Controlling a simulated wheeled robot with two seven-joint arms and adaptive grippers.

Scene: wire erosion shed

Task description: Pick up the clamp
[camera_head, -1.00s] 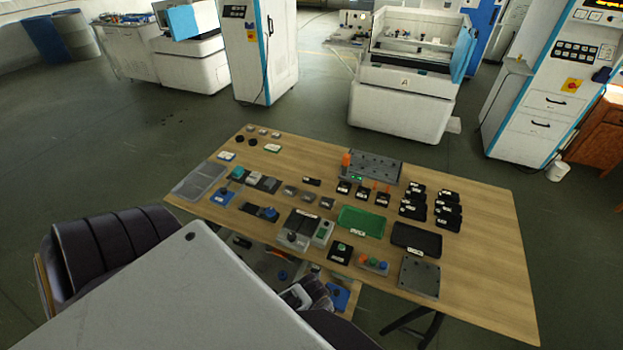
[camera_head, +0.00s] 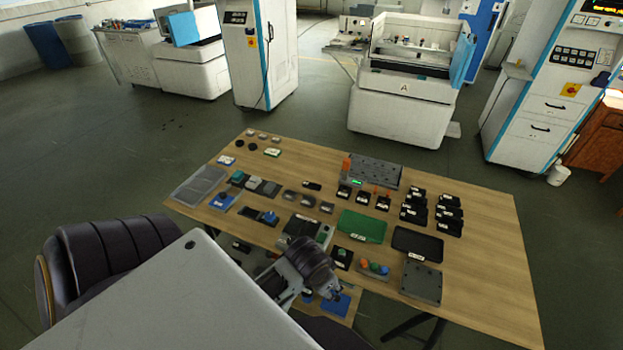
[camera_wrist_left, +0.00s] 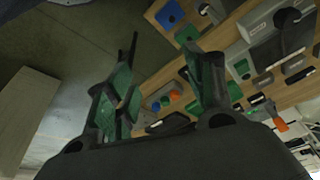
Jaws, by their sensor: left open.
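I cannot tell with certainty which of the small things on the table is the clamp. My left arm (camera_head: 309,264) reaches over the table's near edge in the head view, partly covering a grey device (camera_head: 300,225). In the left wrist view my left gripper (camera_wrist_left: 174,52) has its two green-padded fingers spread, with nothing between them. It hangs near a button box (camera_wrist_left: 165,101) with orange, green and blue buttons. My right gripper does not show.
The wooden table (camera_head: 480,290) holds a green tray (camera_head: 362,226), a black tray (camera_head: 417,243), a grey plate (camera_head: 421,281) and several black labelled blocks (camera_head: 413,213). A grey block with an orange cylinder (camera_head: 372,170) stands at the back. The table's right end is bare.

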